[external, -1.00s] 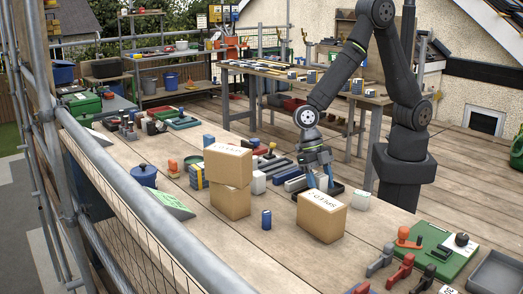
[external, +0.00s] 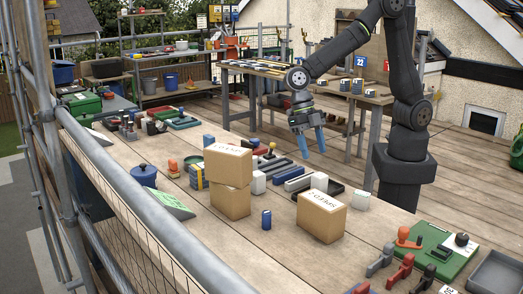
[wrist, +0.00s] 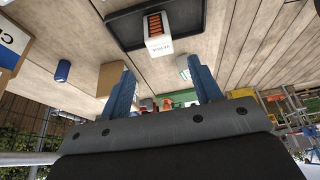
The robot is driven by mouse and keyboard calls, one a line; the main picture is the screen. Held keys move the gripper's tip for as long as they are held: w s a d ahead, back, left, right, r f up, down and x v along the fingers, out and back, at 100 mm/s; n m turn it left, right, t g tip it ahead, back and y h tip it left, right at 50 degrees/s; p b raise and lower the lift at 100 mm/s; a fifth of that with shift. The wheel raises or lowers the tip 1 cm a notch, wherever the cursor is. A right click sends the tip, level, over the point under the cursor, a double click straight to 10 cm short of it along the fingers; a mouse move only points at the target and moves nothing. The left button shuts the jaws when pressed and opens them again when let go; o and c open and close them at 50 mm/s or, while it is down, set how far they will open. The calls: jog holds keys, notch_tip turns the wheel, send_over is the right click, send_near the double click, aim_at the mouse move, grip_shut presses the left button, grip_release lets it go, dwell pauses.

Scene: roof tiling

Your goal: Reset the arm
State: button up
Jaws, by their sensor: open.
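My gripper (external: 312,150) hangs above the workbench in the external view, its blue fingers apart and empty. In the wrist view my gripper (wrist: 165,90) also shows both blue fingers spread with nothing between them. A white block (external: 319,182) stands in a black tray (external: 335,189) below and to the right of the fingers. In the wrist view a white block with an orange-slotted top (wrist: 160,47) stands at the rim of the dark tray (wrist: 192,28).
Two stacked cardboard boxes (external: 229,165) and a third box (external: 321,217) stand near the bench's front. A blue can (external: 266,220) stands between them. A green board (external: 440,247) with tools lies at the right. Scaffold rails (external: 150,215) run along the left. Air around my gripper is clear.

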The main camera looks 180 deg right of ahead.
aim_at(323, 177)
jog(key=shift+s+d+r, duration=0.1)
jog(key=shift+r, duration=0.3)
jog(key=x, duration=1.2)
jog(key=shift+r, duration=1.9)
jog(key=shift+f, duration=0.1)
